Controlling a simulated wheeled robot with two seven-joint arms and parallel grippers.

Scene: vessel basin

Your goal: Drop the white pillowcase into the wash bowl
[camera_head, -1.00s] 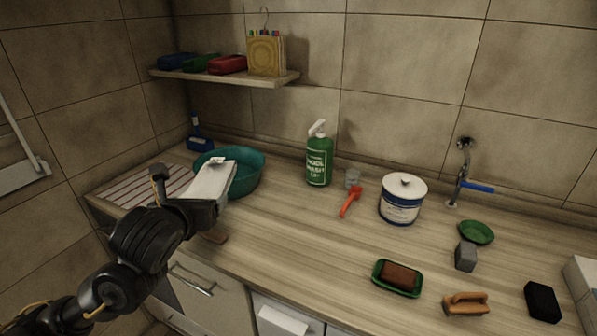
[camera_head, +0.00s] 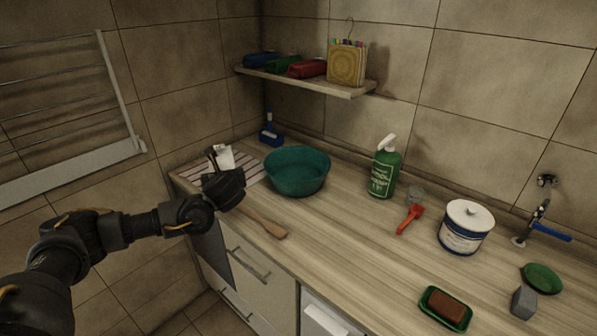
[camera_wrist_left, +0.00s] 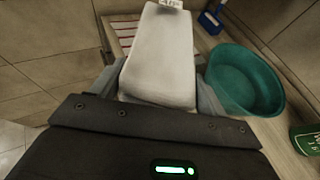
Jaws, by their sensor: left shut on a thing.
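The white pillowcase (camera_head: 224,156) is a thick folded pad with a small printed tag at its far end. My left gripper (camera_head: 222,172) is shut on it. In the left wrist view the pillowcase (camera_wrist_left: 163,55) sits between the two grey fingers and points away from me. The wash bowl (camera_head: 297,173) is round, teal and seems empty from what shows; it stands to the right of the gripper. It also shows in the left wrist view (camera_wrist_left: 243,80), right of the pillowcase. My right gripper is not in view.
A wooden brush or paddle (camera_head: 264,223) lies at the counter's front edge. A blue brush (camera_head: 270,130) stands behind the bowl, a green spray bottle (camera_head: 384,170) to its right. A shelf (camera_head: 310,80) hangs above.

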